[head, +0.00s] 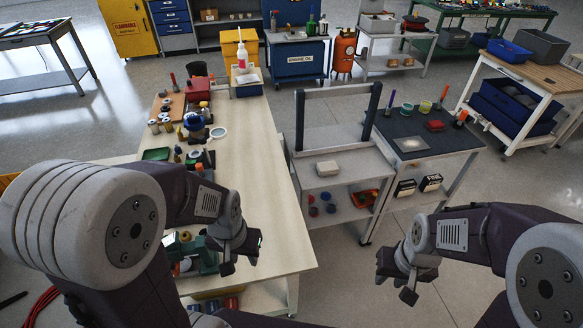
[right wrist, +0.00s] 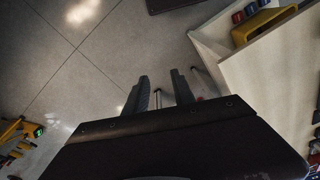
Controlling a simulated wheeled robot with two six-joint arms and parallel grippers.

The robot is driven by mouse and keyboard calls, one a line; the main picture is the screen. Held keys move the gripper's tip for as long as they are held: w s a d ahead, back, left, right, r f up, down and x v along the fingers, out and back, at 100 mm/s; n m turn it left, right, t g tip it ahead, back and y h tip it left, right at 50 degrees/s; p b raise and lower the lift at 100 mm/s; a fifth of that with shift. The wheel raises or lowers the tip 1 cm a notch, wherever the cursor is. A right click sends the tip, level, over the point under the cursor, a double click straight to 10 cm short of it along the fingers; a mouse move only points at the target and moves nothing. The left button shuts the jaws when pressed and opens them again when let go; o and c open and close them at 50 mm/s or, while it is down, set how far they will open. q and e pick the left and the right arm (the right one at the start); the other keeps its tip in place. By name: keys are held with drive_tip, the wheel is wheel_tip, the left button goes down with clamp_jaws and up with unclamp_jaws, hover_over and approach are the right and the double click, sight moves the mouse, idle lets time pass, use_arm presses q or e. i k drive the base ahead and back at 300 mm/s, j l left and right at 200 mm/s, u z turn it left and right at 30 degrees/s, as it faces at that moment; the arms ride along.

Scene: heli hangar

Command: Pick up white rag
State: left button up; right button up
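My left gripper (head: 241,257) is open and empty over the near end of the long workbench, left of the bundle. My right gripper (head: 396,284) is open and empty over the floor, nearer than the cart. Its two separated fingers (right wrist: 161,92) show in the right wrist view, with no rag between them.
The long pale workbench (head: 254,165) carries tools, jars and a green machine (head: 190,258) along its left side. The cart has an upright frame (head: 335,95) and a lower shelf with a red bin (head: 364,197).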

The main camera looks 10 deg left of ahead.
sight(330, 168)
drive_tip(key=i+l+u, duration=0.45)
drive_tip(key=l+u, duration=0.25)
drive_tip(key=i+l+u, duration=0.1)
drive_tip(key=l+u, duration=0.25)
drive_tip(key=i+l+u, duration=0.1)
drive_tip(key=l+u, duration=0.55)
drive_tip(key=l, duration=0.25)
drive_tip(key=i+l+u, duration=0.2)
drive_tip(key=l+u, duration=0.15)
drive_tip(key=i+l+u, duration=0.2)
drive_tip(key=l+u, duration=0.15)
